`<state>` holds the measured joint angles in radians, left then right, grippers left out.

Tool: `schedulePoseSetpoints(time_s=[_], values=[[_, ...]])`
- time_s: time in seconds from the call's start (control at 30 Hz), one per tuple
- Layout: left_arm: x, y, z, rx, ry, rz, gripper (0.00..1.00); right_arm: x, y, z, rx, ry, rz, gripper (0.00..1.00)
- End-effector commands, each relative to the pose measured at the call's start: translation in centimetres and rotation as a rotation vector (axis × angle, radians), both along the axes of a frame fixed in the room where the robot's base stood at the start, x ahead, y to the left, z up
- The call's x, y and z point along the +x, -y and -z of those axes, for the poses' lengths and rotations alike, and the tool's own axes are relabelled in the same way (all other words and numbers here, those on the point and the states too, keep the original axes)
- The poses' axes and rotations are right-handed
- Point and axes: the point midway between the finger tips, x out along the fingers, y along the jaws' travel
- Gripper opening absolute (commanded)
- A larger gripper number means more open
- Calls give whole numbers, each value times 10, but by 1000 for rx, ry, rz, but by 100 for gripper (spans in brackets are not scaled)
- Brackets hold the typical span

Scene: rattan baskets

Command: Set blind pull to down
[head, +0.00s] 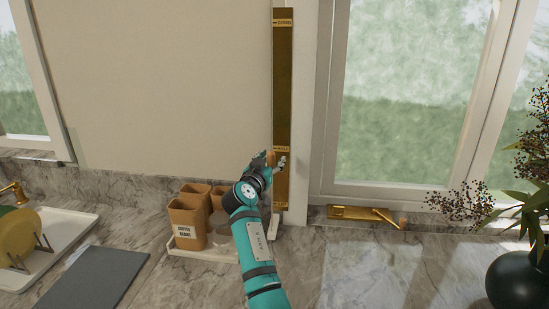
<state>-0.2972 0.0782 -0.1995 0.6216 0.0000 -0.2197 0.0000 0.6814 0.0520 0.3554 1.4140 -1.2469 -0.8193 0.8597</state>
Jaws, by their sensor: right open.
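The blind pull's tall brass strip (283,90) is fixed upright on the white frame between the wall and the window. The gripper hides part of the strip's lower left edge. My left gripper is out of view.
Brown canisters (187,224) on a white tray stand left of my right arm. A grey board (92,279) and a dish rack with a yellow plate (20,234) are farther left. A brass window latch (362,214) and a dark vase (520,280) are at right.

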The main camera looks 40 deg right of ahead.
Motion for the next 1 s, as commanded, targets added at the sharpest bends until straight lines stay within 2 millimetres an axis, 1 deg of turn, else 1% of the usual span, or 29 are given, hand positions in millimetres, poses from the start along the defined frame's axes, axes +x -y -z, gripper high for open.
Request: schedulePoseSetpoints(time_s=[0.17, 0.2, 0.5, 0.53, 0.57, 1.0], values=[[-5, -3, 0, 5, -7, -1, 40, 0, 0, 0, 0, 0, 0, 48], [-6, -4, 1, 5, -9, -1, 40, 0, 0, 0, 0, 0, 0, 45], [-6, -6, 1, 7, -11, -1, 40, 0, 0, 0, 0, 0, 0, 6], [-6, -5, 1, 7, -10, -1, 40, 0, 0, 0, 0, 0, 0, 2], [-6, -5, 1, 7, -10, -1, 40, 0, 0, 0, 0, 0, 0, 0], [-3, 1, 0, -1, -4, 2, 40, 0, 0, 0, 0, -1, 0, 0]])
